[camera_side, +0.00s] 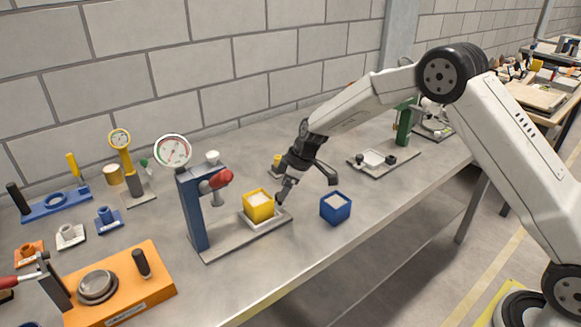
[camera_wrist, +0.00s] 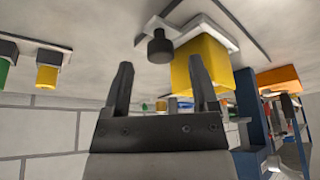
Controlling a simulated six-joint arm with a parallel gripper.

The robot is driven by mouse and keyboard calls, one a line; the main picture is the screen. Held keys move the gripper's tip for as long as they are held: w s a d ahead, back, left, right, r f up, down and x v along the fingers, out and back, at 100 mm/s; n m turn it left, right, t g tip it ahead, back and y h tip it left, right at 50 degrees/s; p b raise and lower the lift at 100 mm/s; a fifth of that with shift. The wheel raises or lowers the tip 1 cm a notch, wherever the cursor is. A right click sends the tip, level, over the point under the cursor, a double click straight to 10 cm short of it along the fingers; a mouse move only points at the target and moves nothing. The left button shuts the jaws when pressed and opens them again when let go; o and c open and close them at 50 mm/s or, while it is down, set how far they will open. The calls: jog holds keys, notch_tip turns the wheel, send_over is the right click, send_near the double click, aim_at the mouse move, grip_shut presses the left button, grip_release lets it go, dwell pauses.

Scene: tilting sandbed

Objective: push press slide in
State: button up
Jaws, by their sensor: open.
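The press (camera_side: 192,215) has a blue column, a round gauge and a red-ended lever. A pale slide (camera_side: 284,216) sits on its grey base plate (camera_side: 223,248), out to the right of the press head. A yellow box (camera_side: 259,212) with a pale fill stands on the slide; it also shows in the wrist view (camera_wrist: 215,68). A black knob (camera_wrist: 160,46) on the slide appears between my fingertips in the wrist view. My gripper (camera_side: 283,194) is open, low over the slide's right end beside the yellow box. I cannot tell whether it touches the knob.
A blue box (camera_side: 335,210) with pale fill stands right of the slide, near the table's front edge. An orange fixture (camera_side: 120,290) lies front left. Small fixtures stand at left. The brick wall is behind.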

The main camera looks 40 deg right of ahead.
jog(key=shift+x, duration=1.05)
grip_shut()
dwell(0.8)
